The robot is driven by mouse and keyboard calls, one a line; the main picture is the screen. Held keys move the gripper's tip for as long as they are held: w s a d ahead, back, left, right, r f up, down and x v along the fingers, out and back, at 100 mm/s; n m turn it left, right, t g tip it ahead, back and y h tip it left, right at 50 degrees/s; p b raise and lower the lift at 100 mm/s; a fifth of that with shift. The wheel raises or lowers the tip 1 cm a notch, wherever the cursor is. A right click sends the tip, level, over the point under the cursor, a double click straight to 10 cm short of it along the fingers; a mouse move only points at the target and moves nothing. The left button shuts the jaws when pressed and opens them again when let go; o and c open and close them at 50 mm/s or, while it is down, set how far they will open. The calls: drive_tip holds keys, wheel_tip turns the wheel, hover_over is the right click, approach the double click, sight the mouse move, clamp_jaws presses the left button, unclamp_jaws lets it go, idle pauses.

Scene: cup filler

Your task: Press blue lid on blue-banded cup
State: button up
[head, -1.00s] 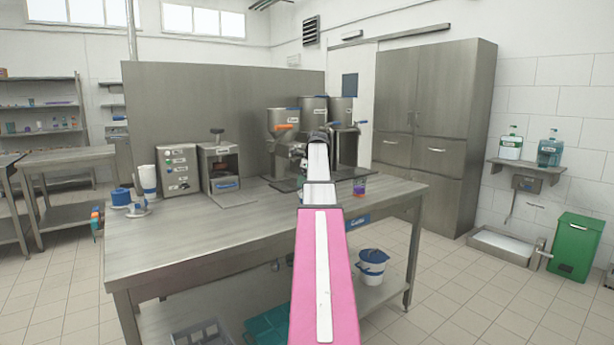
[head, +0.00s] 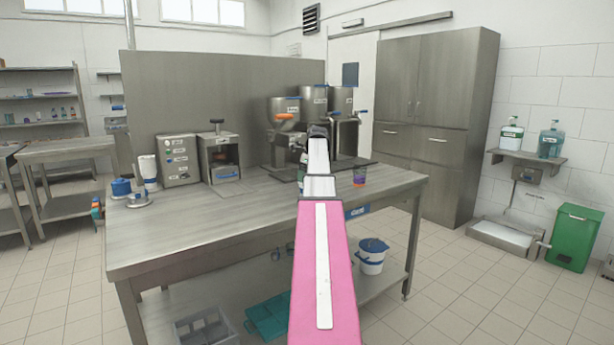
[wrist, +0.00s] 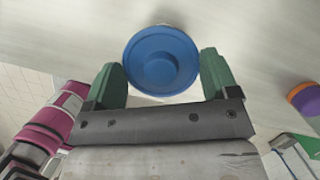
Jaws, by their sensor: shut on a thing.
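A round blue lid (wrist: 160,60) sits between the green fingertips of my gripper (wrist: 164,78) in the wrist view, which touch it on both sides. My gripper is shut on it. A thin pale edge shows under the lid, but what lies below is mostly hidden, and I cannot tell if it is the blue-banded cup. In the head view my own arm hides the gripper and lid, near the dispensers. A white cup-like item with blue (head: 148,168) stands at the bench's left end, beside a blue item (head: 121,187).
A steel bench (head: 210,230) carries a control box (head: 180,160), a small machine (head: 219,155) and dispensers (head: 285,125) at the back. A purple and orange cup (head: 359,176) stands right of my arm. The bench's front middle is clear. A white bucket (head: 370,258) stands below.

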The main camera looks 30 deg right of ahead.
drive_tip(key=shift+f, duration=0.35)
idle(0.6)
drive_tip(key=o, duration=0.8)
drive_tip(key=v, duration=1.1)
drive_tip(key=shift+w, duration=0.1)
drive_tip(key=shift+f, duration=0.1)
